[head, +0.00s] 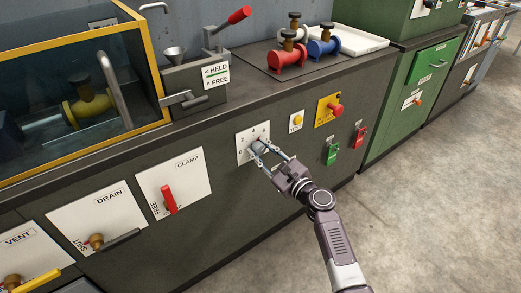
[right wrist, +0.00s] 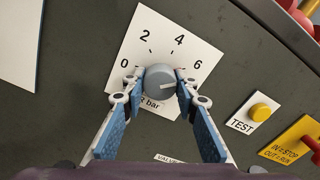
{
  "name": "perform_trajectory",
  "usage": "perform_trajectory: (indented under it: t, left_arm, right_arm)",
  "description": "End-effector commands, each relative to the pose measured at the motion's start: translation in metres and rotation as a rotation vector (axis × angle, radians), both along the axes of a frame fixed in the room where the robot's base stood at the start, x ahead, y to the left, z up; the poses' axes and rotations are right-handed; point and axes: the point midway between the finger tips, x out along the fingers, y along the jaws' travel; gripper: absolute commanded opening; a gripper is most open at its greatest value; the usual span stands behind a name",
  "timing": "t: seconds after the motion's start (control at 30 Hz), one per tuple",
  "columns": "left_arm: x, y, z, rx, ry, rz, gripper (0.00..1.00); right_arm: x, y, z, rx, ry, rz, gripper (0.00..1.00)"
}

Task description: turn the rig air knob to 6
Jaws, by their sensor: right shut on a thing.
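The air knob (right wrist: 160,76) is a round grey knob on a white dial plate (right wrist: 165,40) marked 0, 2, 4 and 6, with "bar" partly readable below. In the head view the knob (head: 257,146) sits on the dark cabinet front. My right gripper (right wrist: 160,84) is shut on the knob, one finger on each side. It also shows in the head view (head: 264,153), reaching in from the lower right. A pale line on the knob's face points roughly to the right, on the side of the 6; its exact reading is unclear. My left gripper is not in view.
Left are the CLAMP lever (head: 169,199), DRAIN and VENT controls. The floor at right is clear.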

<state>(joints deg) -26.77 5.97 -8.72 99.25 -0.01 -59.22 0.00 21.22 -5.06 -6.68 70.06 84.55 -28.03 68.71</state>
Motion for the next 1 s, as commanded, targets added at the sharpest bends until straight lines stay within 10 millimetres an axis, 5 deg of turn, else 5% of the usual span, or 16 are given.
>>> perform_trajectory:
  t: [0.13,0.17,0.33,0.73,1.0]
  left_arm:
    - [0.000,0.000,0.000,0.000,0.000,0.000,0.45]
    - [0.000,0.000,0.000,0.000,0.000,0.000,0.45]
    - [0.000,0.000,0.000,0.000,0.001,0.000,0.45]
    - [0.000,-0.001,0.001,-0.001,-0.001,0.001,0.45]
    - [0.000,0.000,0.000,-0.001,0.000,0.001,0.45]
  right_arm:
    - [-0.001,0.000,-0.003,-0.003,0.004,0.000,0.03]
    - [-0.001,0.000,-0.003,-0.003,0.004,0.000,0.28]
    - [0.000,0.000,-0.002,-0.003,0.002,0.000,0.45]
    - [-0.006,-0.005,-0.001,-0.002,0.000,0.000,0.45]
    - [-0.041,-0.030,-0.002,-0.004,0.000,-0.001,0.45]
